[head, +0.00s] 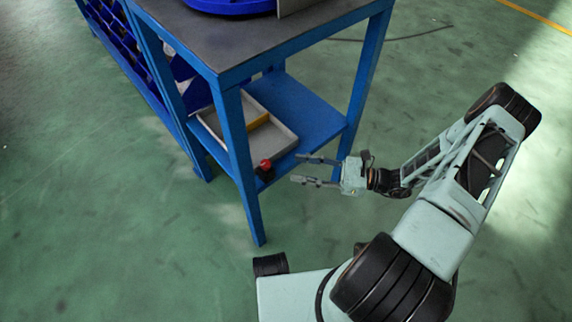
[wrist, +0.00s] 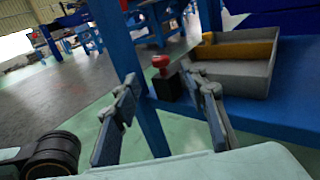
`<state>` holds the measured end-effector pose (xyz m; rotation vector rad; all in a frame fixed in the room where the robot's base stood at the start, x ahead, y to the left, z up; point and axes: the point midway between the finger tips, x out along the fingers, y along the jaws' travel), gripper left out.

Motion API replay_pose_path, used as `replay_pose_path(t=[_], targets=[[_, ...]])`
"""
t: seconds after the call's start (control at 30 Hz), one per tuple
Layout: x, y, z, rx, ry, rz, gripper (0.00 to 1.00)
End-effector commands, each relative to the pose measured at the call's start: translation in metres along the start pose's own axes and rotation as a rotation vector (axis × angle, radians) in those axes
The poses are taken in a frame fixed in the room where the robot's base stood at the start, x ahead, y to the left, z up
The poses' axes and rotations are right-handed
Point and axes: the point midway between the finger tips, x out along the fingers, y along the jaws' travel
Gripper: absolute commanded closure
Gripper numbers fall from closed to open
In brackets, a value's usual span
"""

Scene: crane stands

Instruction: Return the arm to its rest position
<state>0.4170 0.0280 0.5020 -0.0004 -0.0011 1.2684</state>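My gripper (head: 316,170) is open and empty, with its two fingers apart, beside the lower shelf of a blue stand. In the wrist view its fingers (wrist: 165,112) spread toward a blue leg of the stand. A small black block with a red knob (head: 265,169) sits at the edge of the lower shelf, a little beyond the fingertips; it also shows between and past the fingers in the wrist view (wrist: 164,80). My arm reaches from the right of the head view, bent, with the gripper pointing left.
The blue stand (head: 302,108) has a grey top and a lower shelf. A grey tray (head: 285,138) with a yellow divider lies on that shelf. A blue rack (head: 133,55) adjoins at the left. The green floor (head: 480,65) around my arm is clear.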

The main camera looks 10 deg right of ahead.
Motion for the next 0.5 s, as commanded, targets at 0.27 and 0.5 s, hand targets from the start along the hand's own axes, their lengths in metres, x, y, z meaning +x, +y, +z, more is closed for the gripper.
replay_pose_path(t=[0.27,0.5], targets=[[-0.0123,0.0004,0.0001,0.001,0.0,0.001,0.6],[-0.0119,0.0004,0.0,0.001,0.0,0.001,0.6]])
